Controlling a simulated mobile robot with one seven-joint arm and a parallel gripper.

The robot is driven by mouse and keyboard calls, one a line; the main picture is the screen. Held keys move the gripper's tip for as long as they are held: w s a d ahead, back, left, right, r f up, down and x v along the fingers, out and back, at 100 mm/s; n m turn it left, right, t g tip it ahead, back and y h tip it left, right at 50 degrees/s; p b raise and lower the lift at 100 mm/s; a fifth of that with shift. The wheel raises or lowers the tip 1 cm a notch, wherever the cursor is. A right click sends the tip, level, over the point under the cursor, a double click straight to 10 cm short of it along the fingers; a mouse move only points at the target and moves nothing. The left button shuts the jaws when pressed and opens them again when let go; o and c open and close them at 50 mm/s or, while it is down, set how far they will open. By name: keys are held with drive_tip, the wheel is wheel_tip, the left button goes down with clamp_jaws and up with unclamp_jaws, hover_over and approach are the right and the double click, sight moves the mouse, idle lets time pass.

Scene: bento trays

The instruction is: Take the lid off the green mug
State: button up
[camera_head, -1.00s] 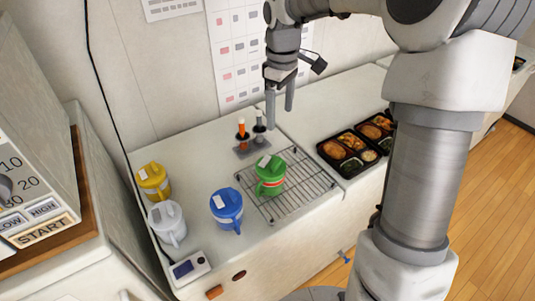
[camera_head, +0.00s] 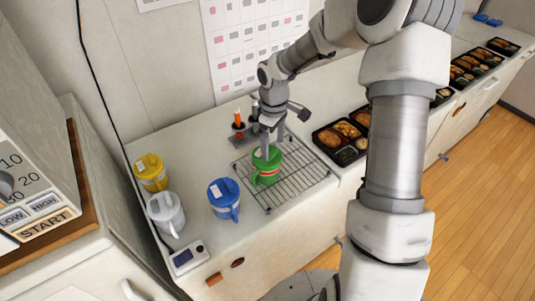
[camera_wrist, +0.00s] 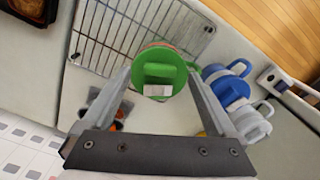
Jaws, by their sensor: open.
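The green mug (camera_head: 266,178) stands upright on the wire rack, with its green lid (camera_head: 268,155) on. In the wrist view the lid (camera_wrist: 159,66) is seen from above, with a raised bar and a small white label across it. My gripper (camera_head: 271,143) is right above the lid in the head view and partly hides it. In the wrist view my gripper (camera_wrist: 157,72) is open, with one finger on each side of the lid. I cannot tell whether the fingers touch it.
A wire rack (camera_head: 310,176) lies under the mug. A blue mug (camera_head: 224,200), a white mug (camera_head: 167,214) and a yellow mug (camera_head: 150,172) stand to the left. A holder with markers (camera_head: 239,131) is behind. Bento trays (camera_head: 341,141) are to the right. A small device (camera_head: 187,258) sits at the front edge.

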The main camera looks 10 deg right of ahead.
wheel_tip(320, 180, down, 2)
drive_tip(key=shift+f, duration=0.1)
drive_tip(key=c, duration=1.4)
